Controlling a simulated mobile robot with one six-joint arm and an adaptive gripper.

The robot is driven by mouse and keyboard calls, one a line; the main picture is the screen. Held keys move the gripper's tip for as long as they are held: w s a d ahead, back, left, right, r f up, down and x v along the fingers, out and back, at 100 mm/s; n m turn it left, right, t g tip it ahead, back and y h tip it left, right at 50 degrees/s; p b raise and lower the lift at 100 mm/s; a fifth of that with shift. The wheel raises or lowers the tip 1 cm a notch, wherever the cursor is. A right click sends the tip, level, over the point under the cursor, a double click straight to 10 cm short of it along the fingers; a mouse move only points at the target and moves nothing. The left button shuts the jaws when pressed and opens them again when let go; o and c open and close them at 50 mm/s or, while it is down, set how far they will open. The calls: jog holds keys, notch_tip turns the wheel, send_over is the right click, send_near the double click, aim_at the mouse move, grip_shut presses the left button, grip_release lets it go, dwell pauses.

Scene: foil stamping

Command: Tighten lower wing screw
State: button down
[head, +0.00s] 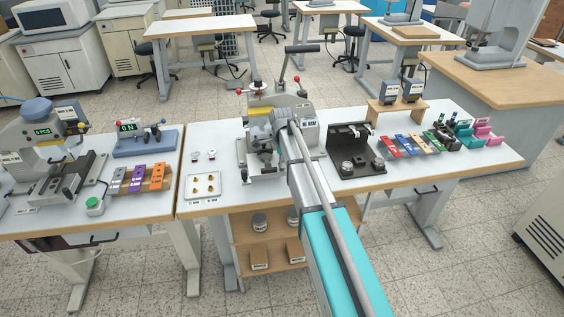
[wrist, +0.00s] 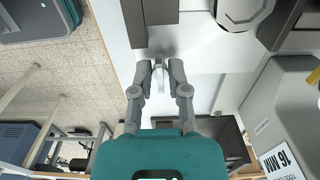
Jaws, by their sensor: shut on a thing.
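The foil stamping press (head: 268,104) stands on the white table in the middle of the head view, with red-knobbed levers on top. My arm reaches to its front and hides part of it. My gripper (head: 263,152) is low at the front of the press. In the wrist view my gripper (wrist: 160,68) has its two fingertips closed on a small light-grey piece, the lower wing screw (wrist: 159,82). The fingers sit on both sides of it, and its thread is hidden. I cannot tell how tight it is.
Left of the press lies a small white tray (head: 203,186) with brass pieces. Right of it stands a black fixture (head: 353,148), then a row of coloured blocks (head: 408,144). Another machine (head: 45,150) is at the far left. Some table surface near the tray is clear.

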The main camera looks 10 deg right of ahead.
dwell(0.3)
jog(key=c, duration=0.9)
grip_release()
jog(key=shift+n, duration=0.4)
